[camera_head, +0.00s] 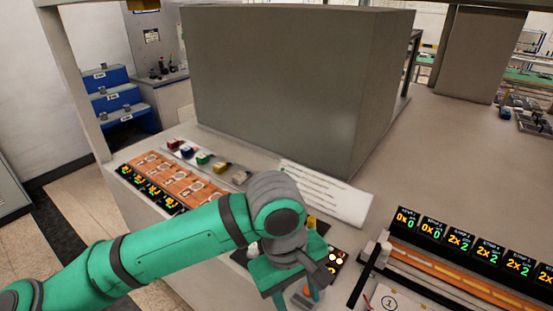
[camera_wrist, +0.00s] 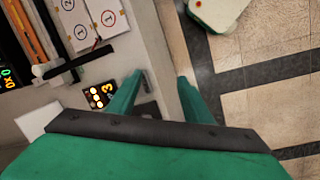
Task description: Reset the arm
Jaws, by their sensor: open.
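My green arm reaches in from the lower left of the head view, over the near edge of the grey worktop. My gripper (camera_head: 300,297) hangs at its end, low in the picture. In the wrist view my gripper (camera_wrist: 158,85) shows two green fingers apart, with nothing held between them. Below them are the worktop's edge and the floor. A small dark panel with a lit number 3 (camera_wrist: 101,94) lies on the worktop left of the fingers. In the head view my wrist partly hides this panel (camera_head: 337,259).
A large grey box (camera_head: 290,85) stands behind the arm. A wooden rack (camera_head: 165,175) with displays and small coloured blocks (camera_head: 203,158) lies to the left. A row of number displays (camera_head: 460,240) stands at right, beside numbered cards (camera_head: 388,300).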

